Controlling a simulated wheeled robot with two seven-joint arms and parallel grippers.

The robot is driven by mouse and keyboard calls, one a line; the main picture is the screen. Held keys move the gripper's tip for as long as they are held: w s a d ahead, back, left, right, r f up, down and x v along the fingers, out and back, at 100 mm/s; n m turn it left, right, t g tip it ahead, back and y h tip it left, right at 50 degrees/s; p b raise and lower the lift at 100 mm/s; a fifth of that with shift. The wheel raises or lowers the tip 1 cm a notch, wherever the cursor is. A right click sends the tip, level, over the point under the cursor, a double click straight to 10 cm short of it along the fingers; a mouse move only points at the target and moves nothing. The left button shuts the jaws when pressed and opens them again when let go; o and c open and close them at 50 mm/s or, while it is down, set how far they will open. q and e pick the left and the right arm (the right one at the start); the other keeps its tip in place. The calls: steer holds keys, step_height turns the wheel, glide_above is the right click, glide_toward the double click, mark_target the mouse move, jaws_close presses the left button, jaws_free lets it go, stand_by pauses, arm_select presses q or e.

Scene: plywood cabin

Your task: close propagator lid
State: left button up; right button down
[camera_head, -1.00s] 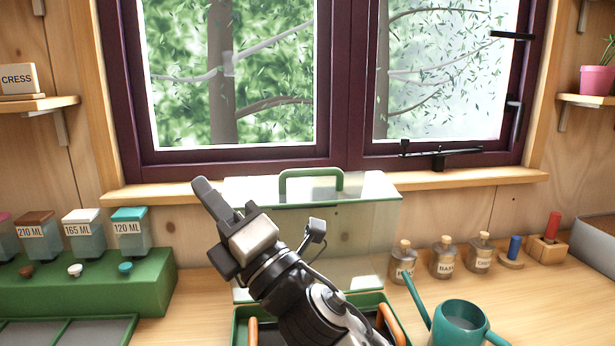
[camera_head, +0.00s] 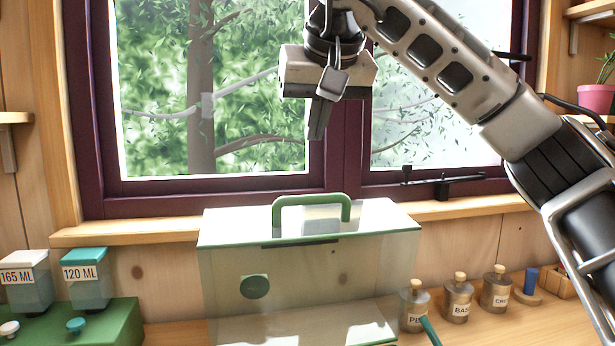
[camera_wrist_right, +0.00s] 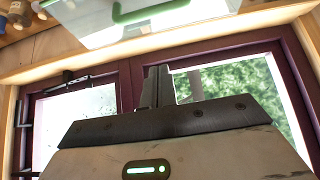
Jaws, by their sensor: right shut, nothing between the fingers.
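The propagator lid (camera_head: 225,265) is a clear box with a green rim, a green handle (camera_head: 312,200) and a dark round vent. It stands raised and open against the wall below the window in the head view. The propagator's base is below the picture's edge. My right gripper (camera_head: 318,130) is shut and empty, with its fingers pointing down above the handle and apart from it, in front of the window. In the right wrist view its fingers (camera_wrist_right: 158,85) are together, and the lid (camera_wrist_right: 200,14) with its handle (camera_wrist_right: 145,10) shows at the top. My left gripper is not in view.
Labelled corked bottles (camera_head: 459,300) stand on the bench right of the lid. A green stand (camera_head: 95,325) with measuring containers (camera_head: 86,280) is at the left. The window (camera_head: 240,100) has a dark frame and a black latch (camera_head: 445,183). A wooden sill (camera_head: 125,232) runs behind the lid.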

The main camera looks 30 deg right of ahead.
glide_above(312, 220)
steer(key=w, duration=0.2)
steer(key=f, duration=0.7)
steer(key=shift+w+d, duration=0.15)
steer(key=shift+d, duration=0.2)
steer(key=shift+s+a+f, duration=0.15)
steer(key=shift+s+f, duration=0.25)
steer(key=shift+s, duration=0.15)
steer(key=shift+s+a+f, duration=0.15)
steer(key=shift+s+f, duration=0.25)
steer(key=shift+s, duration=0.15)
steer(key=shift+s+a+f, duration=0.15)
steer(key=shift+s+a, duration=0.05)
steer(key=shift+s, duration=0.3)
steer(key=shift+a, duration=0.1)
